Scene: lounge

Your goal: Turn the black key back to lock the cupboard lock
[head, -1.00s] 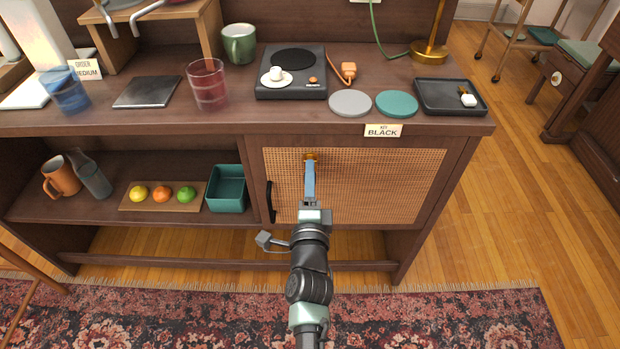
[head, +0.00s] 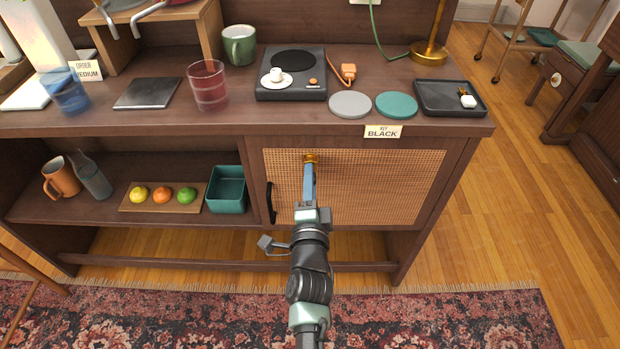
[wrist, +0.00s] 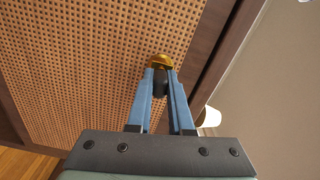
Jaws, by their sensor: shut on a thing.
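The cupboard lock is a brass fitting (head: 310,157) near the top of the woven cane door (head: 375,185). It also shows at the fingertips in the wrist view (wrist: 159,60). The black key (wrist: 160,84) sticks out of the lock between the blue fingers of my gripper (wrist: 162,76). My gripper is shut on the key. In the head view, my gripper (head: 310,168) reaches straight up to the lock and hides the key. The door is closed. The key's exact angle is hard to tell.
A card reading "KEY BLACK" (head: 383,132) sits on the counter edge above the door. A dark door handle (head: 270,203) is left of my gripper. Open shelves at left hold fruit on a board (head: 160,207) and a green bin (head: 226,190). The counter above is crowded.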

